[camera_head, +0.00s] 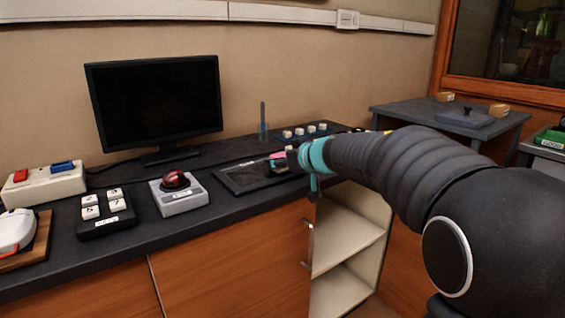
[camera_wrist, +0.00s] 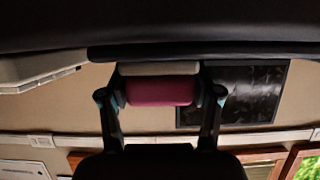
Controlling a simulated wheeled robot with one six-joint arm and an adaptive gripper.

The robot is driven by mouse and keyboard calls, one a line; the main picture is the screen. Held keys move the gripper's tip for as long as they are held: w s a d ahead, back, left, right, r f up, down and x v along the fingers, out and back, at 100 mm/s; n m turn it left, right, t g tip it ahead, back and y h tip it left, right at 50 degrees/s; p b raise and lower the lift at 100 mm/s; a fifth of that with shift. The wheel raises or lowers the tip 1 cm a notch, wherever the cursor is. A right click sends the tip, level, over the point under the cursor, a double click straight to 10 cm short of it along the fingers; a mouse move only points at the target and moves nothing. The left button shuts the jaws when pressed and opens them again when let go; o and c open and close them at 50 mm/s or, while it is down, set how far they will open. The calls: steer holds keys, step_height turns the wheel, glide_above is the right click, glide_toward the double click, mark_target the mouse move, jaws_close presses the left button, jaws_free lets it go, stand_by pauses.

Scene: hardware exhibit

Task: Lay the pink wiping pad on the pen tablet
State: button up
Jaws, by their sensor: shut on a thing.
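The pen tablet (camera_head: 240,179) is a flat black slab on the dark bench, in front of the monitor's right side. My gripper (camera_head: 280,163) is over or just beside its right end, partly hidden by my own arm. In the wrist view my gripper (camera_wrist: 161,97) is shut on the pink wiping pad (camera_wrist: 160,92), with a finger at each end of it. A pale layer shows along one long side of the pad. A sliver of the pad (camera_head: 277,155) shows in the head view. I cannot tell whether the pad touches the tablet.
A black monitor (camera_head: 155,100) stands behind, left of the tablet. A grey box with a red ball (camera_head: 175,180) sits left of it, then a button pad (camera_head: 105,213). Several white blocks on a strip (camera_head: 305,131) and a thin blue upright (camera_head: 263,118) lie behind my gripper.

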steer(key=shift+f, duration=0.15)
steer(key=o, duration=1)
